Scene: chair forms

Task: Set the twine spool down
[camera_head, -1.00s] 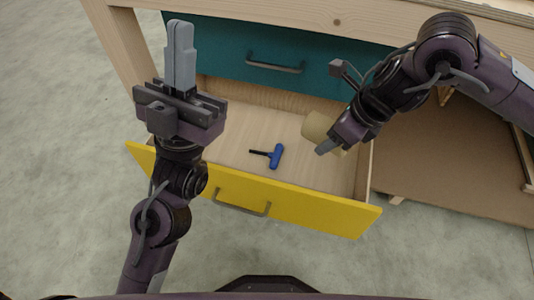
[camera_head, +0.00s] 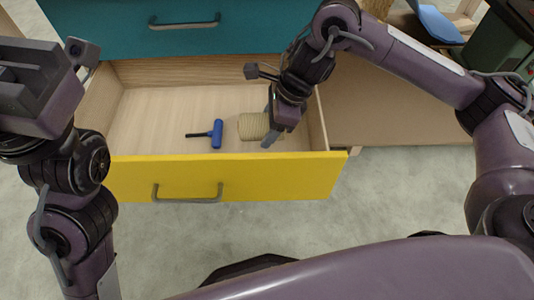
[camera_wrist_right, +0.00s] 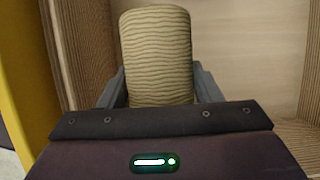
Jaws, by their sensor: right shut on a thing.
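The tan twine spool (camera_head: 254,126) is at the right part of the open drawer (camera_head: 150,110), close to its floor. Whether it touches the floor I cannot tell. My right gripper (camera_head: 269,122) is shut on the spool and comes at it from the right. In the right wrist view the ribbed spool (camera_wrist_right: 157,55) sits between the two grey fingers of the gripper (camera_wrist_right: 160,85). My left gripper's body shows at the left edge of the head view, but its fingertips are out of frame.
The yellow drawer front (camera_head: 240,177) stands nearest me. A shut teal drawer (camera_head: 120,28) is above. The drawer's left floor is clear.

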